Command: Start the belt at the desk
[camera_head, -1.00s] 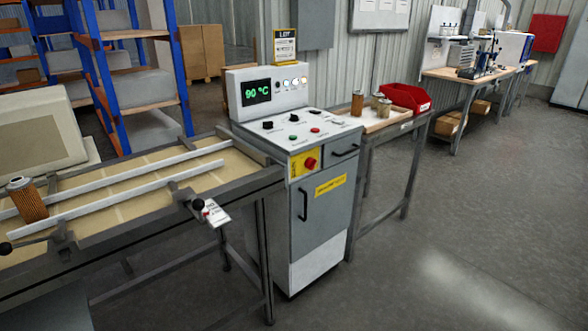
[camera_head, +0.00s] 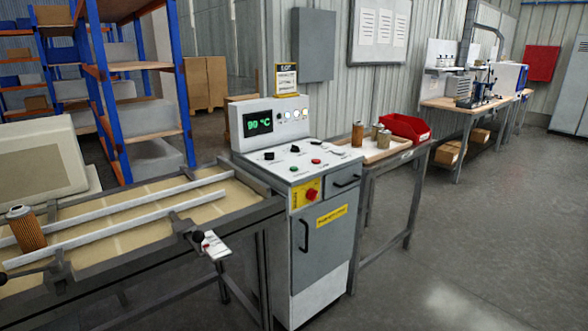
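The control desk (camera_head: 322,245) is a grey cabinet in the middle of the head view. Its sloped top carries dark knobs, a green button (camera_head: 293,169) and a red button (camera_head: 315,161). A larger red knob (camera_head: 311,195) sits on a yellow plate on the front. The display (camera_head: 258,122) reads 90 °C in green, beside a row of small lamps. The belt (camera_head: 130,240) runs left of the desk between white guide rails. A filter cartridge (camera_head: 26,229) stands upright on it at the far left. Neither of my grippers is in view.
A side table (camera_head: 378,156) right of the desk holds several cartridges and a red bin (camera_head: 405,127). A tag (camera_head: 215,245) hangs at the belt frame's near edge. Blue shelving (camera_head: 105,90) stands behind. The floor (camera_head: 450,240) at the right is open.

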